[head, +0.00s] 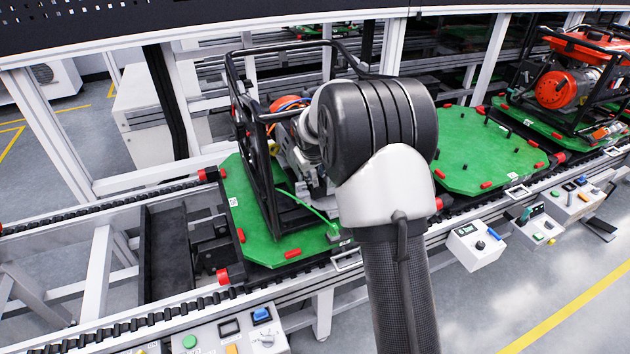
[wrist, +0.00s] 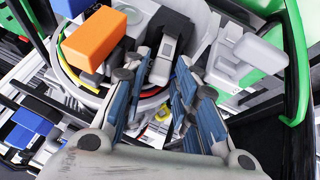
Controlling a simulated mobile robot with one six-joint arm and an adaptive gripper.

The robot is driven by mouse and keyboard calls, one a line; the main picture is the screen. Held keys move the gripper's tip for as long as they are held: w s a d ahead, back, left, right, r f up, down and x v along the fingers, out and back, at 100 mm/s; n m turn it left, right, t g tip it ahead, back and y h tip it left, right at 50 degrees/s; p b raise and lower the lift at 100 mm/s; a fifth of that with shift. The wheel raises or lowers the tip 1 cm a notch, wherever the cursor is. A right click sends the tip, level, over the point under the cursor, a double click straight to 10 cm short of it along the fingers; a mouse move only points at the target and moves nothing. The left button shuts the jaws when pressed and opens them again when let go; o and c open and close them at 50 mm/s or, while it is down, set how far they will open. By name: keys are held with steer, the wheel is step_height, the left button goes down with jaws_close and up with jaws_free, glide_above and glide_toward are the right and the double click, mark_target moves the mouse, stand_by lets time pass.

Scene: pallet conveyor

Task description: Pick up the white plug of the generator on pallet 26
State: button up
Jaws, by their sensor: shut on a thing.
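The generator (head: 300,150) sits in a black tube frame on a green pallet (head: 262,240). The pallet's number is too small to read. My gripper (wrist: 165,75) is at the generator, and my own arm hides it in the head view. In the wrist view its blue-padded fingers are closed on a grey-and-black piece (wrist: 172,40) between their tips. I cannot tell for certain whether this piece is the white plug. A pale, whitish block (wrist: 255,55) lies to the right of the fingers, apart from them. An orange block (wrist: 95,38) is to their left.
The black frame bars (head: 258,150) stand close around the generator. A green cable (head: 305,203) runs down to the pallet. A second green pallet (head: 480,150) is to the right, and a red generator (head: 570,85) is beyond it. Control boxes (head: 475,245) line the conveyor's front.

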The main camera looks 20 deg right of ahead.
steer(key=shift+w, duration=0.1)
jaws_close()
steer(key=shift+r, duration=0.1)
steer(key=shift+w+r, duration=0.1)
